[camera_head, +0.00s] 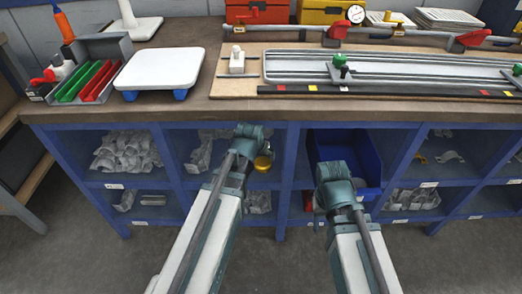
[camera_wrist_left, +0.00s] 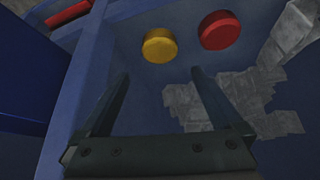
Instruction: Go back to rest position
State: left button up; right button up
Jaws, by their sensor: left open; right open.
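My left arm reaches from below to the front of the blue shelf unit (camera_head: 288,190) in the head view, with its teal wrist and gripper (camera_head: 255,145) at an upper compartment. In the left wrist view my left gripper (camera_wrist_left: 159,78) is open, with nothing between its two dark fingers. A yellow round piece (camera_wrist_left: 160,45) and a red round piece (camera_wrist_left: 220,30) show beyond the fingertips. The yellow one also shows beside the wrist in the head view (camera_head: 263,163). My right gripper (camera_head: 335,178) is open before a dark blue bin (camera_head: 345,147); its fingers are hard to make out.
The wooden bench top (camera_head: 190,105) lies above the shelves. It carries a white scale (camera_head: 160,70), a grey tray with green and red dividers (camera_head: 118,45), and a long rail fixture (camera_head: 390,68). Grey wrapped bundles (camera_head: 125,150) fill other compartments. Floor (camera_head: 80,250) shows at lower left.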

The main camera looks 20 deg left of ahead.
pick_arm(q)
jog(key=shift+p+v, duration=0.4)
jog(key=shift+v, duration=0.6)
pick_arm(e)
jog(key=shift+r, duration=0.9)
pick_arm(q)
jog(key=s+d+r+m+g+p, duration=0.1)
jog(key=s+d+r+g+p, duration=0.1)
jog(key=s+d+r+p, duration=0.2)
jog(key=s+d+r+m+g+p, duration=0.2)
jog(key=s+d+r+p, duration=0.2)
jog(key=s+r+p, duration=0.4)
jog(key=s+d+r+m+g+y+p, duration=0.1)
jog(key=s+d+r+p, duration=0.4)
jog(key=r+p, duration=0.5)
jog(key=s+g+p, duration=0.1)
jog(key=p, duration=0.2)
jog(key=shift+r, duration=0.2)
pick_arm(e)
notch_tip(320, 180, up, 25)
pick_arm(q)
jog(key=shift+d, duration=0.1)
